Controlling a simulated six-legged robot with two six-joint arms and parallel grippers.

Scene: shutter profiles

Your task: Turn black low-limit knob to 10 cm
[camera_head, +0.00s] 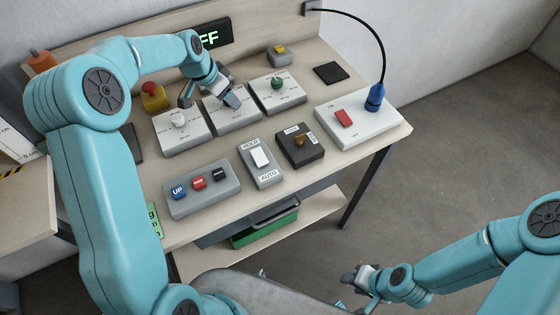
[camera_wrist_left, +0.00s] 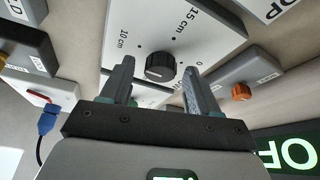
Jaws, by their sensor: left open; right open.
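The black knob (camera_wrist_left: 160,67) sits on a light plate (camera_wrist_left: 215,30) printed with "10 cm", "15 cm" and "0" in the left wrist view. Its pointer direction is too small to tell. My left gripper (camera_wrist_left: 156,75) is open, with one finger on each side of the knob and visible gaps to it. In the head view my left gripper (camera_head: 228,97) is over the middle of three light panels (camera_head: 233,118) and hides the knob there. My right gripper (camera_head: 357,288) is open and empty, low in front of the bench.
A white-knob panel (camera_head: 180,140) and a green-knob panel (camera_head: 277,97) flank the middle panel. A button box (camera_head: 203,202), a HOLD/AUTO switch (camera_head: 261,174) and a dark box with an orange knob (camera_head: 300,158) lie nearer. A lit display (camera_head: 210,39) stands behind.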

